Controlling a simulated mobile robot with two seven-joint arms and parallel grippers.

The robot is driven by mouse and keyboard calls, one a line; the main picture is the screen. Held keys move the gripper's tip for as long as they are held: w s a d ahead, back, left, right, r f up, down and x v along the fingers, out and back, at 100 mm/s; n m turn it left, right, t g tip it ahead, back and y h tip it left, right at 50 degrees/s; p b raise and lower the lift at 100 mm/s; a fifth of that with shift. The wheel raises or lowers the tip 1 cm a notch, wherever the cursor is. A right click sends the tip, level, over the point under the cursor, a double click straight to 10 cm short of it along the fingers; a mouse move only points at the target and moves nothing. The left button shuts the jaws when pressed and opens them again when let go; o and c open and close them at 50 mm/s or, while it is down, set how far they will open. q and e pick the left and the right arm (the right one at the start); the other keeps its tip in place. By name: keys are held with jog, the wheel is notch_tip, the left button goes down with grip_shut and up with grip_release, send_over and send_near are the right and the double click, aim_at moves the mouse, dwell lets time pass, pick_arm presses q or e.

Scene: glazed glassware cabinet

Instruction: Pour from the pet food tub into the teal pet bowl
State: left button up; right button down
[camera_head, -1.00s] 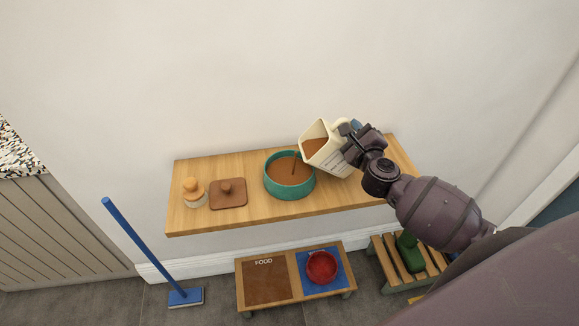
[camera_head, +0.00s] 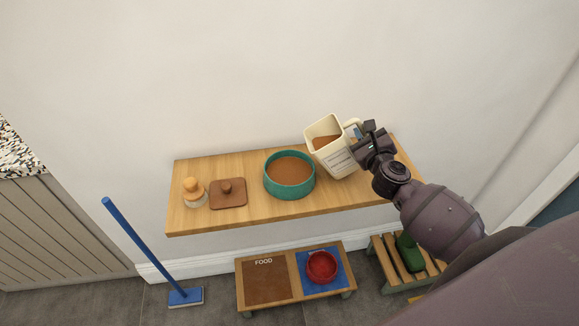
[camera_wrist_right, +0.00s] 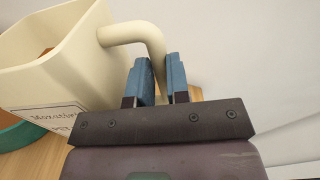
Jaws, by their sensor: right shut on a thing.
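The cream pet food tub (camera_head: 330,150) has a label and a side handle, with brown food inside. My right gripper (camera_head: 360,134) is shut on the tub's handle and holds the tub tilted slightly left, above the shelf and right of the bowl. The right wrist view shows the blue fingers (camera_wrist_right: 160,82) at the handle (camera_wrist_right: 135,34) of the tub (camera_wrist_right: 65,60). The teal pet bowl (camera_head: 290,190) stands on the shelf with brown food near its rim. No stream runs between tub and bowl. My left gripper is not in view.
The wooden shelf (camera_head: 245,219) also bears a brown square lid (camera_head: 228,198) and a small knobbed jar (camera_head: 194,194) at the left. Below are a feeding stand (camera_head: 295,276) with a red bowl (camera_head: 321,266), a blue broom (camera_head: 145,244) and a slatted rack (camera_head: 387,259).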

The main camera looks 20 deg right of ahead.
jog(key=shift+s+d+f+m+b, duration=0.5)
jog(key=shift+d+f+m+b, duration=0.9)
jog(key=shift+d+f+m, duration=1.25)
jog(key=shift+m, duration=0.55)
jog(key=r+p, duration=0.1)
jog(key=p, duration=0.1)
jog(key=r+p, duration=0.1)
jog(key=r, duration=0.1)
jog(key=r+p, duration=0.1)
jog(key=p, duration=0.1)
jog(key=shift+a+r+p, duration=0.3)
jog(key=shift+a+r, duration=0.05)
jog(key=shift+a, duration=0.05)
